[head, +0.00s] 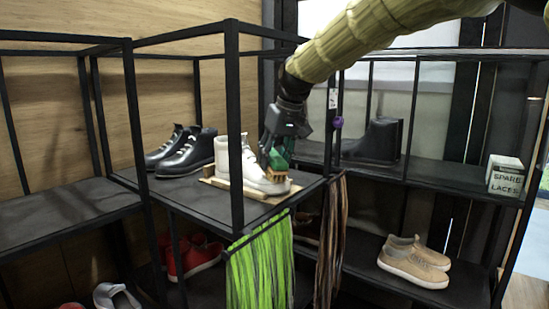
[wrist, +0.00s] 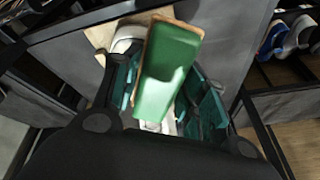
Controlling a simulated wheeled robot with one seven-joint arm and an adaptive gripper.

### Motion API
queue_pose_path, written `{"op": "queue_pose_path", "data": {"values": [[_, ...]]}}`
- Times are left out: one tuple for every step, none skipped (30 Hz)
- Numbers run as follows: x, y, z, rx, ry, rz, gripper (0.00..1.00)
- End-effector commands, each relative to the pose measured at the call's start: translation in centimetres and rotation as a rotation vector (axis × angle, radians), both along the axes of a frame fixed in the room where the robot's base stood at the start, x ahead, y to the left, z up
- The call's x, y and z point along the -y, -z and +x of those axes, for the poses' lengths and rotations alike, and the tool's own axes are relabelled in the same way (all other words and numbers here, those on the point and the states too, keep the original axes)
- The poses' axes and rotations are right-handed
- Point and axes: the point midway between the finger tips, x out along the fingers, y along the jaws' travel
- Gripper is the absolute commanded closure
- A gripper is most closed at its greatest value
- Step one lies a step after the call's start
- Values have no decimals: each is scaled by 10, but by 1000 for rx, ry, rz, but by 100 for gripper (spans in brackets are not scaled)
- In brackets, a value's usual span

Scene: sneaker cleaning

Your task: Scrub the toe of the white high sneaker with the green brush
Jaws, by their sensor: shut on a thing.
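The white high sneaker (head: 251,168) stands on a light wooden board (head: 215,183) on the shelf, its toe pointing right toward my gripper. My gripper (head: 276,158) is shut on the green brush (wrist: 167,75), above the sneaker's toe. In the head view the tan bristles (head: 278,176) point down and overlap the toe area; whether they touch it I cannot tell. In the wrist view the brush's green back fills the space between the fingers and hides most of the sneaker. A white part of the sneaker (wrist: 128,38) shows left of the brush.
Black shoes (head: 183,150) stand left of the sneaker. Black frame posts (head: 234,130) rise close to my gripper. Green laces (head: 262,268) and brown laces (head: 331,240) hang below the shelf edge. A black boot (head: 378,140) and a lettered box (head: 505,175) stand on the right shelf.

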Motion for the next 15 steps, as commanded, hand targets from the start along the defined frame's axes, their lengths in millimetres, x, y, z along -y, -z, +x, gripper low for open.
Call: {"op": "queue_pose_path", "data": {"values": [[0, 2, 0, -1, 0, 0, 87], [0, 3, 0, -1, 0, 0, 87], [0, 3, 1, -1, 0, 0, 87], [0, 4, 1, -1, 0, 0, 87], [0, 4, 1, -1, 0, 0, 87], [-1, 4, 1, -1, 0, 0, 87], [-1, 5, 1, -1, 0, 0, 87], [-1, 5, 1, -1, 0, 0, 87], [-1, 6, 1, 0, 0, 0, 87], [-1, 6, 1, 0, 0, 0, 87], [-1, 7, 1, 0, 0, 0, 87], [-1, 7, 1, 0, 0, 0, 87], [-1, 8, 1, 0, 0, 0, 87], [-1, 8, 1, -1, 0, 0, 87], [-1, 9, 1, -1, 0, 0, 87]]}}
